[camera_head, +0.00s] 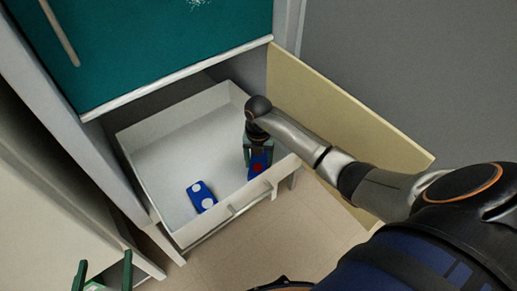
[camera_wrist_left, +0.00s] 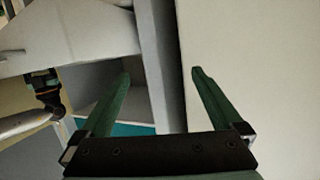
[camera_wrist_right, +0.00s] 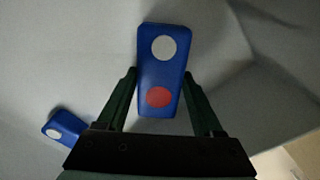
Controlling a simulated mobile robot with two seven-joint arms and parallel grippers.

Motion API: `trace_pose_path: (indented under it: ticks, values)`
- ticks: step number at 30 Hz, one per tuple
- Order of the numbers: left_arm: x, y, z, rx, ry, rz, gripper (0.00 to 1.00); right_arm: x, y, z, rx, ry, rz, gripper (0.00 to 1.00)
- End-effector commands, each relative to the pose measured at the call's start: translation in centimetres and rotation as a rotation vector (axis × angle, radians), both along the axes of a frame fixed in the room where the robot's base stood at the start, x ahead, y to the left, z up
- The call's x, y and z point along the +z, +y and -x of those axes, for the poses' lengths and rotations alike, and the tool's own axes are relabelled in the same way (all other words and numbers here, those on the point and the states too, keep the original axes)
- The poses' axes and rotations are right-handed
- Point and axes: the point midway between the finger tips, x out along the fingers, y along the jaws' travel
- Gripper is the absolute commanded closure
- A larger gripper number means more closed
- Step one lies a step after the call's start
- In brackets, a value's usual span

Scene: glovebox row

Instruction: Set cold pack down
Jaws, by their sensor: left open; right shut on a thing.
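A blue pack (camera_head: 256,170) with one red and one white dot is in my right gripper (camera_head: 258,150), inside the open white drawer near its front right corner. In the right wrist view, the pack (camera_wrist_right: 160,55) sits between the fingers (camera_wrist_right: 160,76), the red dot nearer my palm. I cannot tell whether it touches the drawer floor. A second blue pack (camera_head: 201,196) with two white dots lies on the drawer floor to the left; it also shows in the right wrist view (camera_wrist_right: 64,127). My left gripper (camera_head: 104,258) is open and empty outside the drawer, at the lower left.
The white drawer (camera_head: 160,130) is pulled out below a teal panel (camera_head: 150,40). A cream door panel (camera_head: 340,110) stands open to its right, beside my right arm. A pale cabinet (camera_head: 50,200) is at the left. The drawer's middle and back floor are bare.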

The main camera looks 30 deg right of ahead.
Motion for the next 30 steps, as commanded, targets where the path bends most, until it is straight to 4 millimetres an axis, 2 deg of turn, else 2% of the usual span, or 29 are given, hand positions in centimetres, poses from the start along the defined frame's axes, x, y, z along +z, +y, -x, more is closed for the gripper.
trace_pose_path:
  ticks: [4,5,12,23,26,30]
  values:
    - [0.4,0.0,-0.2,-0.002,-0.019,-0.001,0.0,-0.1,0.0,-0.1,-0.001,-0.001,0.0,1.0]
    - [0.5,0.0,-0.2,-0.002,-0.021,0.0,0.0,-0.2,0.0,0.0,-0.001,-0.001,0.001,0.3]
    - [0.5,0.0,-0.2,-0.002,-0.02,0.0,0.0,-0.1,0.0,0.0,-0.001,-0.001,0.001,0.03]
    - [-0.1,0.0,0.1,0.0,0.007,0.0,0.0,0.1,0.0,0.0,0.0,-0.001,0.001,0.02]
    - [-1.2,0.0,0.6,0.003,0.062,0.0,0.0,0.7,0.0,0.0,0.0,-0.001,0.001,0.02]
    - [-3.8,-0.1,2.1,0.01,0.192,0.001,0.0,1.6,0.0,0.0,-0.001,-0.001,0.001,0.02]
